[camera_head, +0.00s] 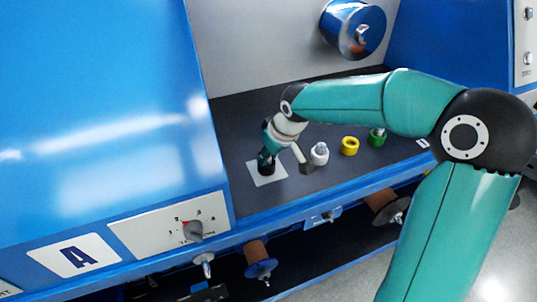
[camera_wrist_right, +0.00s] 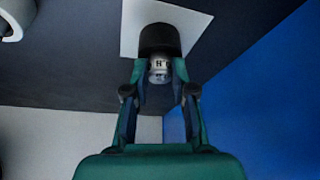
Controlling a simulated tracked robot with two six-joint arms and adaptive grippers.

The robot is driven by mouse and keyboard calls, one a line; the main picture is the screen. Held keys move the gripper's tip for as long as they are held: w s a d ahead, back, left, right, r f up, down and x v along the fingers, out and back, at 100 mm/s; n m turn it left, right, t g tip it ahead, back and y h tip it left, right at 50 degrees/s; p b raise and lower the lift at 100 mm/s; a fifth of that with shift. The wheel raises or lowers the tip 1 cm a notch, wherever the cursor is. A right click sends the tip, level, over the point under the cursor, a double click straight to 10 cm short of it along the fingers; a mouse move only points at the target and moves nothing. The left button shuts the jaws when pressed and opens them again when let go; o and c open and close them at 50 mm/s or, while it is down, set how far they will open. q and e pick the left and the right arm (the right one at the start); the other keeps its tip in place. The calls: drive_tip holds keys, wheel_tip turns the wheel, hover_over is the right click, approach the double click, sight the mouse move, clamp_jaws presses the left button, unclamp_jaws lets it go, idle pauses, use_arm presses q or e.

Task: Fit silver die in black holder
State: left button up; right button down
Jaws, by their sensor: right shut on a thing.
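The silver die (camera_wrist_right: 159,70), with a dark letter mark, is between the fingers of my right gripper (camera_wrist_right: 160,76) in the right wrist view. The gripper is shut on it. The black holder (camera_wrist_right: 159,38) stands on a white square plate, directly at the die's far end. I cannot tell whether the die's end is inside the holder or only against it. In the head view my right gripper (camera_head: 267,156) is above the black holder (camera_head: 266,169), and its fingers hide the die. My left gripper is not in view.
The white plate (camera_head: 279,178) lies on the dark shelf. To its right stand a white holder (camera_head: 319,157) with a silver piece in it, a yellow holder (camera_head: 349,146) and a green holder (camera_head: 377,139) with a silver piece. A blue panel (camera_head: 100,120) rises at left.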

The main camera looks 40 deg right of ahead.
drive_tip(key=c, duration=0.9)
unclamp_jaws()
drive_tip(key=shift+f, duration=0.3)
drive_tip(key=shift+r, duration=0.1)
drive_tip(key=shift+s+r, duration=0.1)
drive_tip(key=shift+r, duration=0.3)
drive_tip(key=v, duration=1.1)
